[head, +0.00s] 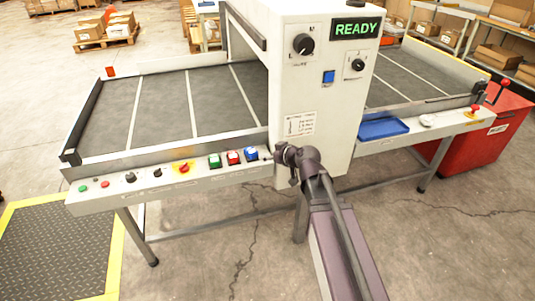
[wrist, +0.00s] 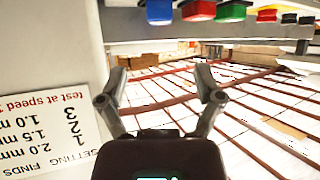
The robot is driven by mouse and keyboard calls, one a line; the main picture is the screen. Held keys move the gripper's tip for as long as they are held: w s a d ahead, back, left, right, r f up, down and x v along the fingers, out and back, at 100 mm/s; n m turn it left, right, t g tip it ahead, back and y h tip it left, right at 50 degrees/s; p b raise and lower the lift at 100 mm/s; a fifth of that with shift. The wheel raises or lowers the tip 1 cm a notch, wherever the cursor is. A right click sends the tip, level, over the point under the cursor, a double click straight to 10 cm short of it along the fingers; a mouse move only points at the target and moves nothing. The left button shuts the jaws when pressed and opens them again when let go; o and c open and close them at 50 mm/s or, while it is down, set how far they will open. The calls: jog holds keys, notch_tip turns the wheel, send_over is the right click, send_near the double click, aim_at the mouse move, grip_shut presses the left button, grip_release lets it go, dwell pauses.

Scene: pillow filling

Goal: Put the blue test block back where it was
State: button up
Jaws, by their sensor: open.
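The blue test block (head: 251,154) sits at the right end of a row on the front control ledge, beside the red block (head: 233,157) and the green block (head: 215,161). In the wrist view, the blue block (wrist: 159,10) is at the top edge, partly cut off, with the red (wrist: 197,10) and green (wrist: 231,10) ones to its right. My gripper (head: 283,155) is just right of the blue block, close to the white cabinet. In the wrist view my gripper (wrist: 160,72) is open with nothing between its fingers, apart from the blocks.
The white cabinet (head: 310,165) has a READY display (head: 355,29) and a printed settings sign (wrist: 45,125), close left of my gripper in the wrist view. A blue tray (head: 382,128) lies on the right ledge. A red bin (head: 490,135) stands at the far right.

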jog(key=s+d+f+m+g+h, duration=0.3)
jog(key=s+d+f+m+g, duration=0.1)
jog(key=s+d, duration=0.3)
jog(key=s+d+f+m+g+h, duration=0.3)
jog(key=s+d+f+g+h, duration=0.1)
jog(key=s+d, duration=0.4)
jog(key=shift+s+f+m+g+h, duration=0.35)
jog(key=shift+s+f+g, duration=0.45)
jog(key=shift+s, duration=0.45)
jog(key=shift+d, duration=0.1)
notch_tip(320, 180, up, 21)
jog(key=p, duration=2)
jog(key=shift+f+p, duration=0.15)
jog(key=shift+p, duration=0.25)
